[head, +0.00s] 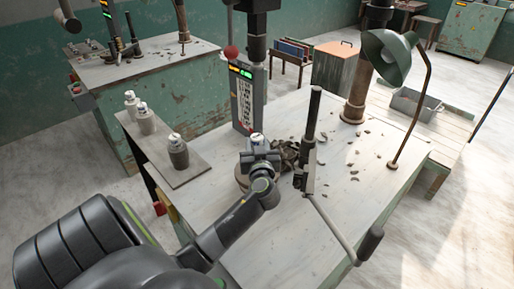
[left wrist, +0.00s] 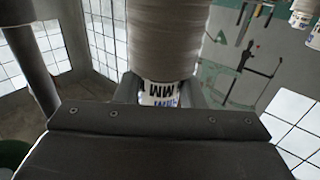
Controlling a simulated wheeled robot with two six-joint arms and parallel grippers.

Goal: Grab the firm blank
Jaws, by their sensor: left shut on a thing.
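My left gripper (head: 262,158) is shut on a grey cylindrical clay blank with a white printed cap (head: 256,138). It is over the near side of the main table, beside a tall gauge post (head: 243,98) with lit green and yellow marks. In the left wrist view the blank (left wrist: 161,40) rises between the two fingers (left wrist: 158,93), its printed cap near them. The gripper hides most of the blank in the head view. Three similar blanks stand on a grey board at the left: a far one (head: 131,101), a middle one (head: 145,118) and a near one (head: 178,152). My right gripper does not show.
A green lamp (head: 389,56) is farther right. The table front (head: 285,240) is clear.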

